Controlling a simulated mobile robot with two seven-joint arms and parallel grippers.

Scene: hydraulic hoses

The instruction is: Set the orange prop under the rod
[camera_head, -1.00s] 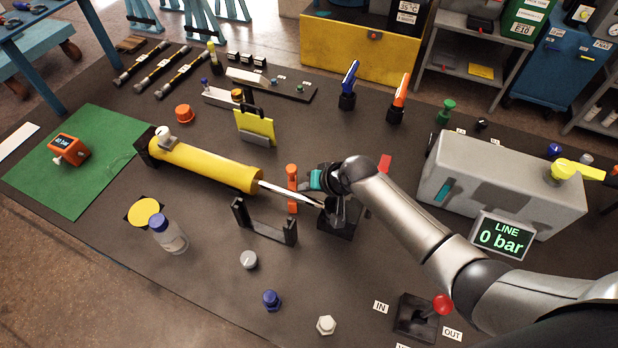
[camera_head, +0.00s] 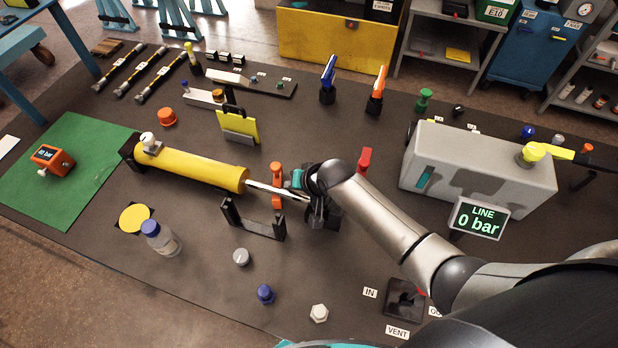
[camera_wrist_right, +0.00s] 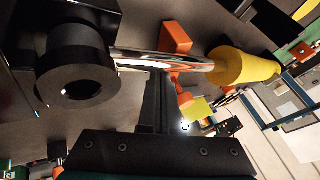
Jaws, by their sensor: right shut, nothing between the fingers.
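The yellow cylinder (camera_head: 200,170) lies on the dark bench top, its bright rod (camera_head: 262,188) reaching right. The orange prop (camera_head: 277,180) stands upright at the rod, between the cylinder's end and my right gripper (camera_head: 318,212). In the wrist view, the rod (camera_wrist_right: 150,62) crosses in front of the prop (camera_wrist_right: 176,38), and orange shows on both sides of it. I cannot tell whether they touch. The black rod eye (camera_wrist_right: 78,78) is near the camera. My right gripper's dark fingers (camera_wrist_right: 158,100) are shut and empty close to the rod. My left gripper is out of view.
A black U-shaped stand (camera_head: 252,222) is in front of the rod. A red upright piece (camera_head: 365,160) is behind my right arm. A grey unit (camera_head: 475,175) with a "LINE 0 bar" display (camera_head: 480,218) stands at the right. A white knob (camera_head: 241,257) and blue cap (camera_head: 265,293) lie in front.

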